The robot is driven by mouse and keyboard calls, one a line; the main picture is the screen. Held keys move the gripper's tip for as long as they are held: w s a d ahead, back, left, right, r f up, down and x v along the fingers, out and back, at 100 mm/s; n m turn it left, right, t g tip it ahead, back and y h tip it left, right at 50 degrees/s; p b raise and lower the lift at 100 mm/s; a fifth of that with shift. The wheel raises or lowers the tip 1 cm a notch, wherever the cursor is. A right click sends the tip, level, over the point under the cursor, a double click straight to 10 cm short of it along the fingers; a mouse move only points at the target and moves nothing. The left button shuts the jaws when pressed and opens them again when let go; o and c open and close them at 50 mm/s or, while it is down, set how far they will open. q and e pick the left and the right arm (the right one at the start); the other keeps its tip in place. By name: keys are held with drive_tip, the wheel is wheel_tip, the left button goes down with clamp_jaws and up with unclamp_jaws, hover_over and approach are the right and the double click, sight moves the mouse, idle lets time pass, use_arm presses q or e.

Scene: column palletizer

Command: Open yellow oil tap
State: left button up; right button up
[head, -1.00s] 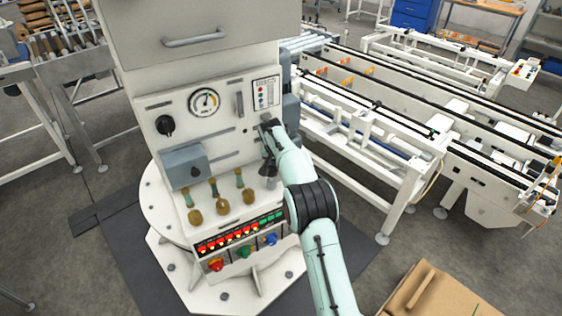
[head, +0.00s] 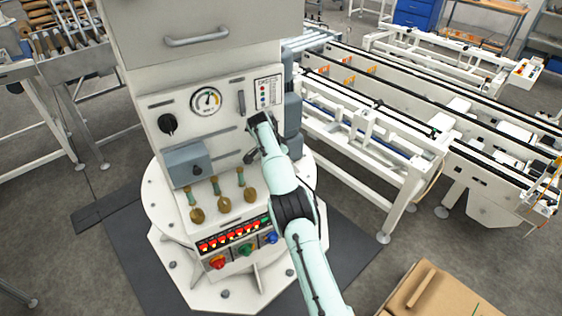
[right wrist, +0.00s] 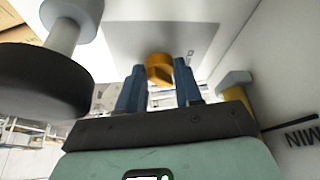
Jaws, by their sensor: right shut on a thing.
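The yellow oil tap (right wrist: 160,69) shows in the right wrist view as a yellow-orange rounded piece between my two blue fingertips. My right gripper (right wrist: 158,82) is shut on it. In the head view my right arm reaches up from the bottom to the right side of the white machine panel (head: 222,137). There my right gripper (head: 256,122) is against or close to the panel, and the tap is hidden by my wrist. My left gripper is in neither view.
The panel has a round gauge (head: 206,101), a black knob (head: 167,123) and a grey box (head: 187,161). Several brass-ended levers (head: 223,203) stand below, above coloured buttons. Conveyors (head: 400,110) lie to the right. A cardboard box (head: 440,290) is at the lower right.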

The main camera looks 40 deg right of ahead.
idle(0.3)
drive_tip(key=o, duration=1)
drive_tip(key=shift+o, duration=0.2)
